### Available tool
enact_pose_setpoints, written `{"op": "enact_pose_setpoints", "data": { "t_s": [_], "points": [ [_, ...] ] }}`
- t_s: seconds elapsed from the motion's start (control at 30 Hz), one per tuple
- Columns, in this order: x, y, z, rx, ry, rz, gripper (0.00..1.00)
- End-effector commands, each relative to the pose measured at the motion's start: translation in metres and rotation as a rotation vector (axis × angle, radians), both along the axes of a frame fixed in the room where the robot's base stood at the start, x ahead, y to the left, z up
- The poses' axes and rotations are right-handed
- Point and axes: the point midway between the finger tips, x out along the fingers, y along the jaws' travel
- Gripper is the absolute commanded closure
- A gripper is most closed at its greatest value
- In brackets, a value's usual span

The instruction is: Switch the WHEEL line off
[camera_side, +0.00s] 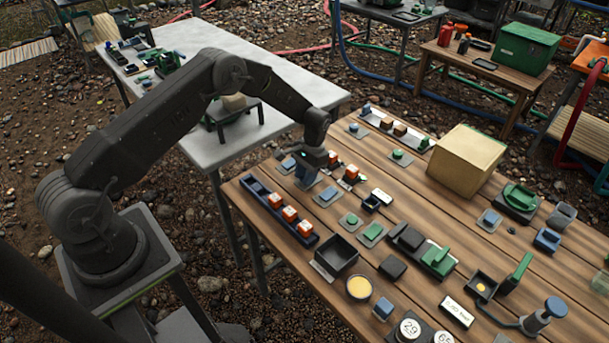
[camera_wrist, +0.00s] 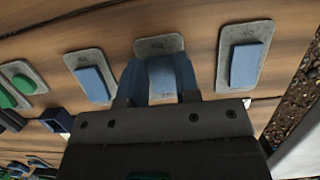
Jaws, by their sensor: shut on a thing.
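Three blue rocker-like blocks on grey plates show in a row in the wrist view: a left one (camera_wrist: 94,84), a middle one (camera_wrist: 162,74) and a right one (camera_wrist: 245,64). My gripper (camera_wrist: 159,80) has its blue fingers on both sides of the middle block, shut on it, with the plate under it. The small letters on the plates are too blurred to read surely, so I cannot tell which is WHEEL. In the side view my gripper (camera_side: 307,180) is low over the table's far left part and hides most of the middle block. A blue block (camera_side: 328,194) shows just beside it.
A blue tray (camera_side: 254,186) with orange-and-white blocks lies close to the left of my gripper. Green blocks on plates (camera_side: 351,219) stand nearby on the wooden table (camera_side: 400,195). A tan box (camera_side: 472,158) stands at the back right.

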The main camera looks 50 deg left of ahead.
Motion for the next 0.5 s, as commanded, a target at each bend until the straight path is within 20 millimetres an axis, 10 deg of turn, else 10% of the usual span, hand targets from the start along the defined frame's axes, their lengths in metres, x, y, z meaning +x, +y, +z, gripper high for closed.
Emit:
{"op": "enact_pose_setpoints", "data": {
  "t_s": [0.43, 0.47, 0.5],
  "points": [
    [0.0010, 0.0000, 0.0004, 0.001, 0.042, -0.001, 0.94],
    [0.0010, 0.0000, 0.0004, 0.001, 0.042, -0.001, 0.69],
    [0.0010, 0.0000, 0.0004, 0.001, 0.042, -0.001, 0.66]
  ]
}}
